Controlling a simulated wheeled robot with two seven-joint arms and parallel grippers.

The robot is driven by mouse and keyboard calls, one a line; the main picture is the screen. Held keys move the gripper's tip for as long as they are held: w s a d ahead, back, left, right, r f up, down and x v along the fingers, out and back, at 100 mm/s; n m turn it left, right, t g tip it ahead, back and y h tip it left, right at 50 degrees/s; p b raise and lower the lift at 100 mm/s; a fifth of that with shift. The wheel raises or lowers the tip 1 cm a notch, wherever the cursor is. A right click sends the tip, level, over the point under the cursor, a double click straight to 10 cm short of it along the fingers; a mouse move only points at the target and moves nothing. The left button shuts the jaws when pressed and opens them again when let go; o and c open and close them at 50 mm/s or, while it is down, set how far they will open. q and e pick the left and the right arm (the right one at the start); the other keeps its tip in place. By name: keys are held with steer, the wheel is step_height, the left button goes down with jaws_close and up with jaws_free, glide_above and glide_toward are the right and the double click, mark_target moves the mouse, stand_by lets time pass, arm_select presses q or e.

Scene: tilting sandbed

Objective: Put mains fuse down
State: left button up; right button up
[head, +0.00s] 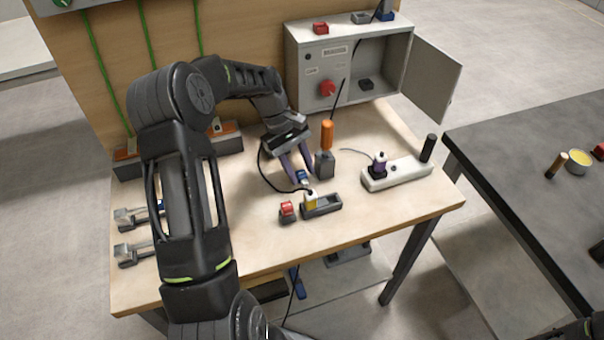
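My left gripper (300,175) points down over the middle of the wooden workbench (240,235). Its fingers are a little apart, with a small blue and white piece between the tips, which looks like the mains fuse (302,176). It appears gripped, low over the bench; whether it touches the top is unclear. Just in front, a yellow plug (311,201) stands at the left end of a dark grey tray (328,206). A small red block on a dark base (287,211) is left of the tray.
An orange-handled tool (327,134) stands in a grey holder (325,164) close right of the gripper. A power strip (400,174) with a purple plug lies farther right. A grey cabinet (312,64) with its door open stands behind. The front right bench is clear.

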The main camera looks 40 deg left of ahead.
arm_select(q)
steer(key=shift+d+f, duration=0.15)
steer(key=shift+f, duration=0.25)
jaws_close()
stand_by(0.5)
